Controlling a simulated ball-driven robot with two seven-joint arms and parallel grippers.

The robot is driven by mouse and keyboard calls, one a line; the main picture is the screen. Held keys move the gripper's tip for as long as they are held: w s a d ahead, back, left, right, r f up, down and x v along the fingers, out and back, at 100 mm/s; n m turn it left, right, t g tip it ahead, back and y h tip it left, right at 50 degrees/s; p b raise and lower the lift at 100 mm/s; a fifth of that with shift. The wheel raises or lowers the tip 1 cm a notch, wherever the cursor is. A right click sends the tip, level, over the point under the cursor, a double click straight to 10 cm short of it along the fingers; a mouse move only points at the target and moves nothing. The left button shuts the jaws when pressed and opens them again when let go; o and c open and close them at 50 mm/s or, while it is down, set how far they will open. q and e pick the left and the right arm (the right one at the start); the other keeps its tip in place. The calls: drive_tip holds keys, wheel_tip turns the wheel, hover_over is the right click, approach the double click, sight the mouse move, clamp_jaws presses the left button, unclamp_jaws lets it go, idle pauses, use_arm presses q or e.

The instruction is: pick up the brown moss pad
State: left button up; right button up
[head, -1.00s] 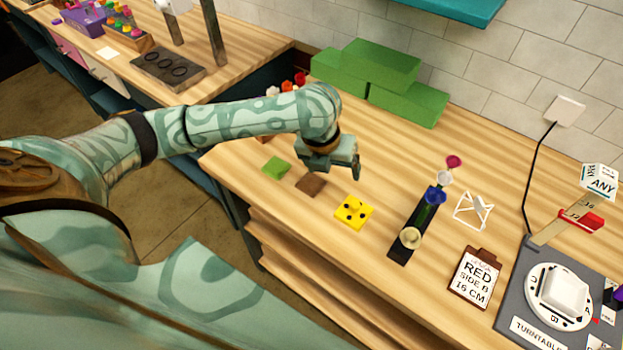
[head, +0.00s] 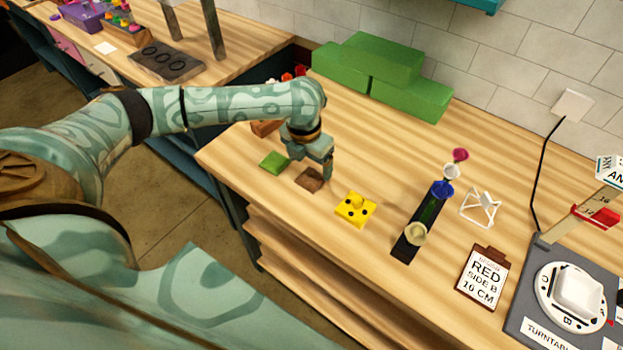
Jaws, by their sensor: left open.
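The brown moss pad (head: 308,180) is a small flat square lying on the wooden table near its front left edge. My left gripper (head: 312,172) is open and points down right over the brown pad, with its fingers near the pad's far side. Whether the fingers touch the pad cannot be told. A green pad (head: 275,162) lies just left of the brown one. A yellow pad (head: 355,208) with black dots lies to its right. My right gripper is not in view.
Green blocks (head: 383,72) are stacked at the back. A dark rack (head: 421,226) with flowers, a clipboard card (head: 482,277) and a turntable (head: 571,297) stand to the right. A white wire stand (head: 479,207) is beside the rack. The table between pads and rack is mostly clear.

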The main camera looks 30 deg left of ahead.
sight(311, 177)
use_arm(q)
drive_tip(key=f, duration=0.2)
drive_tip(key=f+b, duration=0.1)
drive_tip(key=f, duration=0.2)
drive_tip(key=shift+w, duration=0.2)
drive_tip(key=shift+r, duration=0.15)
drive_tip(key=c, duration=1.1)
drive_tip(key=shift+o, duration=0.2)
drive_tip(key=shift+r, duration=0.1)
